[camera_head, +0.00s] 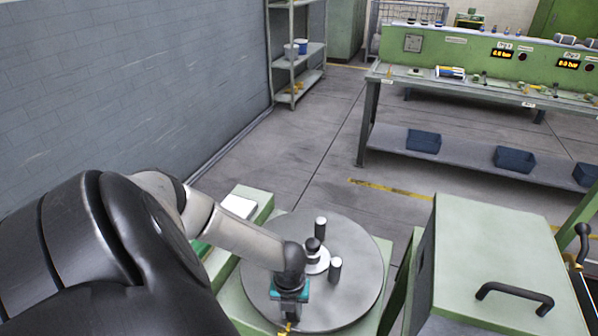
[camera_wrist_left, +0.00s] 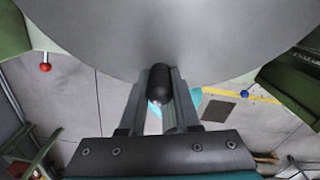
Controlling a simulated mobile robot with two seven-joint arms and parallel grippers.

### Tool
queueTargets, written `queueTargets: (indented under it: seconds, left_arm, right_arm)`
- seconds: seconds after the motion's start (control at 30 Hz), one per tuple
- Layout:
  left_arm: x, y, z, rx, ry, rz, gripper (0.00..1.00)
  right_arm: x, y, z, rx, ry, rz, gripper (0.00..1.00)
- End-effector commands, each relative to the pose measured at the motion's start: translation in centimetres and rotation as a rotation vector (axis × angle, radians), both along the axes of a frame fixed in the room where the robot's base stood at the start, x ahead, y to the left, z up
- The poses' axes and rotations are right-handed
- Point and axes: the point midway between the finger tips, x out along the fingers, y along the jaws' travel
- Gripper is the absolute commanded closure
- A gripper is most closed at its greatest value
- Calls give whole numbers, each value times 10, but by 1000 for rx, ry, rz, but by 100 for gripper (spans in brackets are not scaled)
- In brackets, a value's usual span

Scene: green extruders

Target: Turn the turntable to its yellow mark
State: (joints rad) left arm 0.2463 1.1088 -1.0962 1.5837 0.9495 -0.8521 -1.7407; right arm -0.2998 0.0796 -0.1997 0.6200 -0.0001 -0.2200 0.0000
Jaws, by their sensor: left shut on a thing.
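The turntable is a round grey disc (camera_head: 355,240) on a green stand (camera_head: 385,250), with a hub and short dark-topped posts on top. My left gripper (camera_head: 288,312) is at its near left rim in the head view. In the left wrist view, the gripper (camera_wrist_left: 158,100) is shut on a black handle (camera_wrist_left: 159,80) at the rim of the disc (camera_wrist_left: 160,35). A red ball (camera_wrist_left: 45,67) and a blue ball (camera_wrist_left: 244,93) show beyond the rim on either side. A small yellow spot (camera_head: 286,328) shows just below the gripper; whether it is the yellow mark, I cannot tell. My right gripper is out of view.
A green cabinet (camera_head: 490,240) with a black handle stands close on the right. A grey wall (camera_head: 130,80) runs along the left. A shelf rack (camera_head: 297,55) and a green console bench (camera_head: 470,70) stand farther back, with open floor between.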

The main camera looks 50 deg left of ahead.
Motion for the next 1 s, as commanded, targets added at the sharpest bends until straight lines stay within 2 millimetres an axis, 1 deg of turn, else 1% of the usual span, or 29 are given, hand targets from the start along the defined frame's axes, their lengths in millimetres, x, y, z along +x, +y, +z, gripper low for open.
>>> queueTargets:
  seconds: [0.1,0.3,0.77,0.8,1.0]
  left_arm:
    - [-4,5,0,1,2,8,100]
    - [-5,9,0,1,1,9,100]
    - [-5,10,0,2,-1,9,100]
    - [-5,10,0,3,0,9,66]
    - [-5,10,0,2,1,7,43]
  right_arm:
    - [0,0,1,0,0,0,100]
    - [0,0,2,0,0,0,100]
    - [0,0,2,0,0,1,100]
    - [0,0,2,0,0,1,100]
    - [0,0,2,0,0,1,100]
